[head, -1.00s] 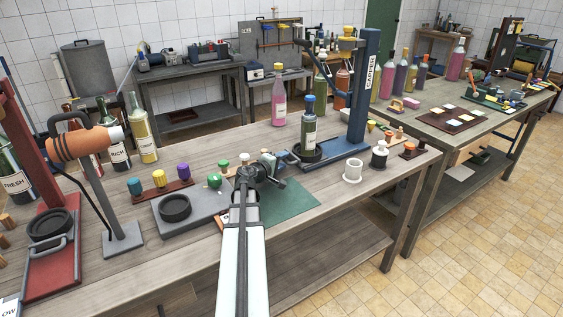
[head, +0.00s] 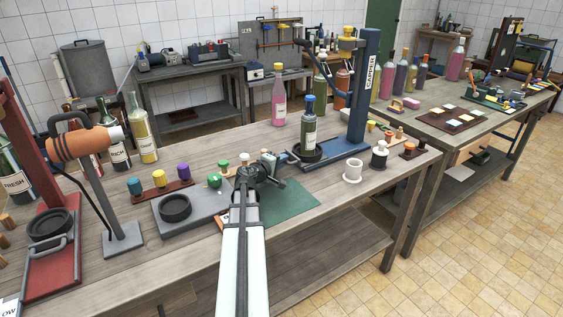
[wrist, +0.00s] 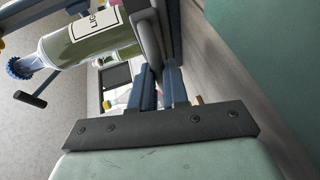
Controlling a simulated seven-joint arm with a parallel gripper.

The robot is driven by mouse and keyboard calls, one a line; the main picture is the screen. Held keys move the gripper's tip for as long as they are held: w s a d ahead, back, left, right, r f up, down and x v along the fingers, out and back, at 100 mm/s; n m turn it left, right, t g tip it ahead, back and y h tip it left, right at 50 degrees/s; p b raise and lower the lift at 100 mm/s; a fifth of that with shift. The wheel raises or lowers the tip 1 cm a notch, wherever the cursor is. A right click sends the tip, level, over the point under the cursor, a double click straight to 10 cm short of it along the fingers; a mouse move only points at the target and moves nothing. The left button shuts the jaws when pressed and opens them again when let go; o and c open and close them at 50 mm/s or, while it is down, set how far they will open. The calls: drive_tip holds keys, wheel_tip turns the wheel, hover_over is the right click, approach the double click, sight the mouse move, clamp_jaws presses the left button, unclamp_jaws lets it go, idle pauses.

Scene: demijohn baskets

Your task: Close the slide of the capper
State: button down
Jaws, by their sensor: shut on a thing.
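The capper (head: 365,92) is a tall blue stand with its name on the column. A green bottle (head: 309,132) with a blue ribbed cap stands upright on its base. The slide (head: 284,160) is a blue part low on the left side of the base, next to the bottle. My gripper (head: 270,162) is at the slide's near left end and shut on it, just above the table. In the wrist view, the fingers (wrist: 160,88) reach towards the capper, with the labelled bottle (wrist: 92,38) at upper left. The exact grip is partly hidden.
A green mat (head: 290,203) lies below my gripper. A grey plate with a black ring (head: 175,207) and several coloured caps (head: 159,178) are to the left. A white cup (head: 352,170) is to the right. A pink bottle (head: 279,102) stands behind.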

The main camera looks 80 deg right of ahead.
sight(296, 156)
drive_tip(key=shift+s+d, duration=2.75)
drive_tip(key=shift+s, duration=0.05)
drive_tip(key=c, duration=1.3)
unclamp_jaws()
drive_tip(key=v, duration=1.4)
